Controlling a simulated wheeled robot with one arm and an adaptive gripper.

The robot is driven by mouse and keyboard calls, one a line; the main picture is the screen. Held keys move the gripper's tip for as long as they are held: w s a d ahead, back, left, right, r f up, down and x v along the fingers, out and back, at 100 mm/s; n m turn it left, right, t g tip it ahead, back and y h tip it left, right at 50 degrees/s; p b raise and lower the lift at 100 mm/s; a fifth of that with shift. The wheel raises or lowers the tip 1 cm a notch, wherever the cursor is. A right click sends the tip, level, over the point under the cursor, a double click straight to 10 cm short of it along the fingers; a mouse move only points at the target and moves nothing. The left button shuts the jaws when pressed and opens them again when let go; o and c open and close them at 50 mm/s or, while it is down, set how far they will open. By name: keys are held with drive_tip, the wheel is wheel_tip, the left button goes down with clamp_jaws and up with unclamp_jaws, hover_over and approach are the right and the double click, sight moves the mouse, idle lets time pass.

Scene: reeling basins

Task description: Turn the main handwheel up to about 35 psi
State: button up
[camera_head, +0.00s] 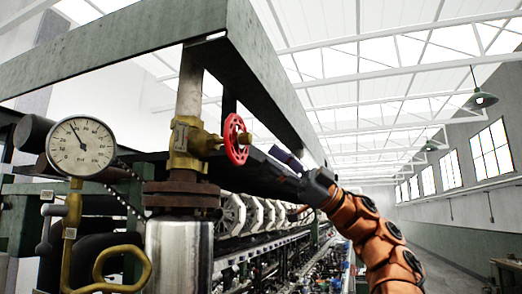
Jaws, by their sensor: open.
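The red main handwheel (231,141) stands upright on a stem out of the brass valve body (187,146), near the picture's middle. The round white pressure gauge (82,150) is at the left. Its dark needle points up and to the left; the small numerals are too blurred to read surely. My gripper (281,157), at the end of the orange arm, is to the right of the handwheel. Its dark fingers point left toward the wheel and are open, with a gap between them and the rim. Nothing shows between the fingers.
A dark green steel beam frame (120,58) runs above the valve and back to the right. Below the valve are a rusty flange (181,195) and a shiny metal cylinder (180,255). Rows of reeling machinery recede behind.

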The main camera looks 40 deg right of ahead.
drive_tip(key=v, duration=0.6)
idle(0.6)
